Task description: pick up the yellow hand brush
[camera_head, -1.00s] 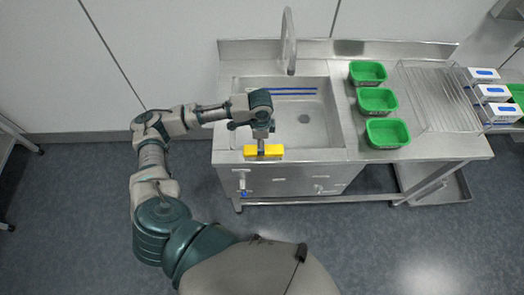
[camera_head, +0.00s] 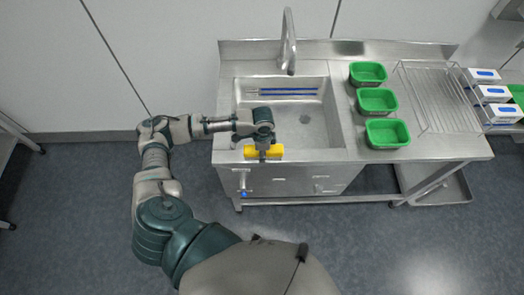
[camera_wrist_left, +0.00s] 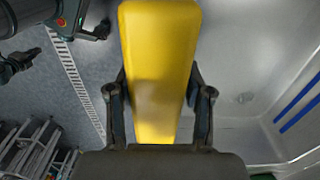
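The yellow hand brush (camera_head: 276,152) is at the front rim of the steel sink (camera_head: 323,155) in the head view, lying crosswise. My left gripper (camera_head: 263,153) is over its middle, pointing down, and hides part of it. In the left wrist view the brush (camera_wrist_left: 160,70) fills the centre, and the fingers of my left gripper (camera_wrist_left: 158,85) press against both its long sides. I cannot tell whether the brush is clear of the rim.
The tall tap (camera_head: 289,45) stands behind the basin. Blue-striped rods (camera_head: 290,91) lie in the basin. Green tubs (camera_head: 377,101) stand in a column on the counter, left of a wire rack (camera_head: 437,95). White boxes (camera_head: 490,93) are at the far right. Floor is open in front.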

